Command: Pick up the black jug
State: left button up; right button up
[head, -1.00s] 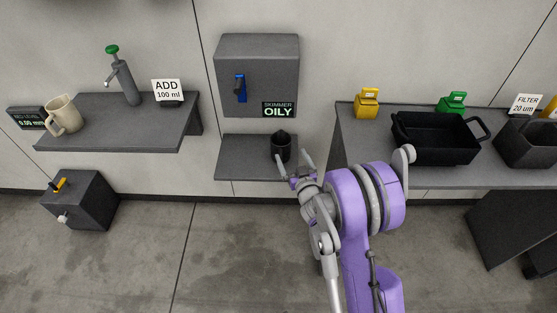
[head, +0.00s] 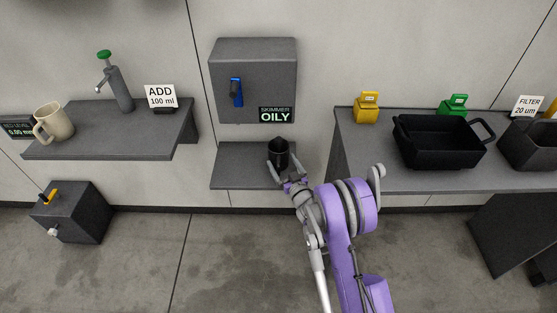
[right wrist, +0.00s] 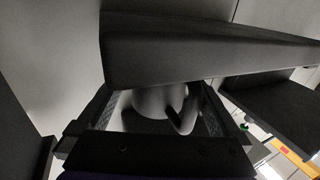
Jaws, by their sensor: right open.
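The black jug (head: 278,152) stands upright on the small grey shelf (head: 232,166) below the skimmer box. My right gripper (head: 284,170) is open at the front of the jug, with one finger at each side of its lower part. I cannot tell whether the fingers touch it. In the right wrist view, the jug (right wrist: 158,102) and its handle show between the open fingers, and a dark slab hides part of it. My left gripper is not in view.
The grey skimmer box (head: 252,75) with a blue lever hangs above the shelf. At right, a counter (head: 362,178) holds a black bin (head: 440,150) and yellow and green items. At left, another shelf (head: 100,145) holds a beige mug (head: 55,122) and a pump.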

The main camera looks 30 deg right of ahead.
jog(key=shift+w+d, duration=0.2)
jog(key=shift+w, duration=1.25)
jog(key=c, duration=1.6)
